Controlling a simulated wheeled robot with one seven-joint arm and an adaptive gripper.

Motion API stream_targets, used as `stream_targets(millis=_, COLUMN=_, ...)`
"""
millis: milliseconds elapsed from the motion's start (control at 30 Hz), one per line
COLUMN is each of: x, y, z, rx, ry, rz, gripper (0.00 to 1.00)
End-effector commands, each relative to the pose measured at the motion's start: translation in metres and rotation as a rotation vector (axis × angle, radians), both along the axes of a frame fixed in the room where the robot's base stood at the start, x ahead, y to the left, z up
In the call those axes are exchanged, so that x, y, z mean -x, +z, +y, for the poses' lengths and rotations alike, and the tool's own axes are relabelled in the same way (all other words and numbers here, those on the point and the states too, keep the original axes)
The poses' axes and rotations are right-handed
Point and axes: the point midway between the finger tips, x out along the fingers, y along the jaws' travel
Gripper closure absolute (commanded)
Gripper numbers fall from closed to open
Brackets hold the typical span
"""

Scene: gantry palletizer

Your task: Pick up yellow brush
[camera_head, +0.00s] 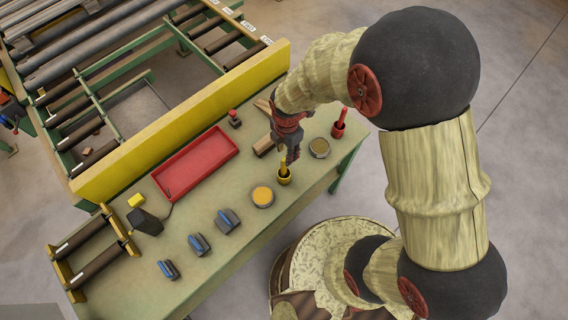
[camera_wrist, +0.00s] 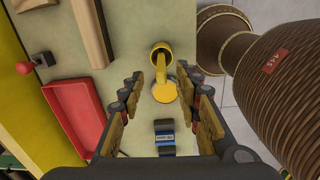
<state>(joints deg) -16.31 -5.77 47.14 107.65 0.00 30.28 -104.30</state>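The yellow brush (camera_head: 283,165) stands upright in a small yellow cup (camera_head: 284,178) on the green table. My gripper (camera_head: 291,155) is just above and beside it, overlapping the brush's top in the head view. In the wrist view the yellow cup (camera_wrist: 161,54) lies ahead, beyond the fingertips. My gripper (camera_wrist: 160,80) is open there, its two fingers apart with nothing visibly held between them. The brush itself is hard to separate from the other yellow shapes in the wrist view.
A tin with yellow contents (camera_head: 262,196) is near the cup. A red brush in a red cup (camera_head: 338,128), a brown-topped tin (camera_head: 319,148) and wooden blocks (camera_head: 264,146) stand close by. A red tray (camera_head: 196,162) and blue items (camera_head: 228,220) lie left.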

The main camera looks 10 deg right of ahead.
Motion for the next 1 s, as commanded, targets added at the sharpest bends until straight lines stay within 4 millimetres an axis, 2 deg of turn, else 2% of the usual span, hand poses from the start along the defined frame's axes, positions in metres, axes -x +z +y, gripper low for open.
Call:
stream_targets(millis=100, x=0.003, y=-0.012, z=0.003, rx=0.004, ry=0.057, rz=0.014, gripper=0.67)
stream_targets(millis=300, x=0.004, y=-0.034, z=0.003, rx=0.005, ry=0.063, rz=0.015, gripper=0.67)
stream_targets(millis=467, x=0.004, y=-0.044, z=0.004, rx=0.004, ry=0.062, rz=0.014, gripper=0.67)
stream_targets(millis=733, x=0.005, y=-0.081, z=0.007, rx=0.005, ry=0.061, rz=0.015, gripper=0.67)
stream_targets(millis=833, x=0.005, y=-0.087, z=0.007, rx=0.005, ry=0.060, rz=0.013, gripper=0.67)
stream_targets(millis=1000, x=0.005, y=-0.087, z=0.007, rx=0.004, ry=0.060, rz=0.012, gripper=0.67)
